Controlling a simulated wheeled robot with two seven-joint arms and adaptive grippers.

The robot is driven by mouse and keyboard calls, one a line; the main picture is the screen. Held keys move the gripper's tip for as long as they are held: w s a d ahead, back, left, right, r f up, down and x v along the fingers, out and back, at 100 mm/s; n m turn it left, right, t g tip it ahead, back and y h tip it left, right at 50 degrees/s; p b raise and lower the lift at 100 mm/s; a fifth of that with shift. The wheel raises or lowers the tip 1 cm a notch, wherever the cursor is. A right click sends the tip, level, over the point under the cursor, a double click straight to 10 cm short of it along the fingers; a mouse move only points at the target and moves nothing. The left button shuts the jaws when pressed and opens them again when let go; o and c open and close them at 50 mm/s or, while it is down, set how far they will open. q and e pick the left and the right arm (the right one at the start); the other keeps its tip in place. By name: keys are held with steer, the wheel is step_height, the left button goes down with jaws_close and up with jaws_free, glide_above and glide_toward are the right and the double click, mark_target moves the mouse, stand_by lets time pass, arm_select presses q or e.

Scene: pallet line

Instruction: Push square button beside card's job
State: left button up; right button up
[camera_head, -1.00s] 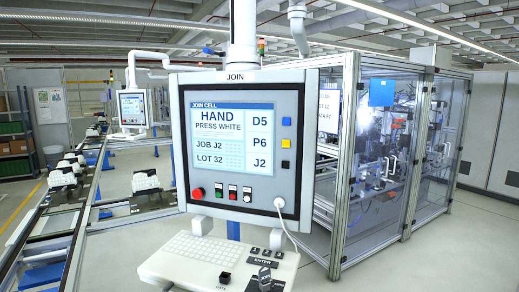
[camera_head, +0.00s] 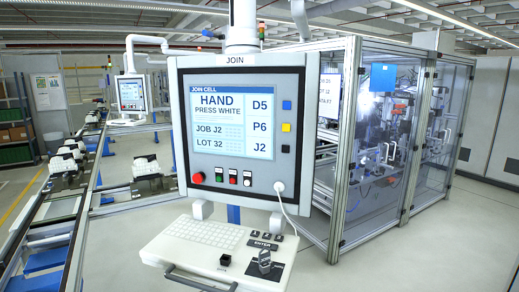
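The JOIN panel (camera_head: 185,110) stands upright in the middle of the view. Its lit screen (camera_head: 225,160) reads HAND, PRESS WHITE, JOB J2 and LOT 32. The right column lists D5, P6 and J2 from top to bottom. Beside them on the panel's right side sit three square buttons: a blue button (camera_head: 287,105) by D5, a yellow button (camera_head: 286,127) by P6 and a black button (camera_head: 285,149) by J2. No separate job card is readable in view. Neither of my grippers is in view.
Below the screen are a red round button (camera_head: 198,178) and several small buttons. A keyboard shelf (camera_head: 165,257) with a front handle juts out below. A glazed machine cell (camera_head: 352,140) stands right; a conveyor (camera_head: 85,205) runs left. Floor at lower right is clear.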

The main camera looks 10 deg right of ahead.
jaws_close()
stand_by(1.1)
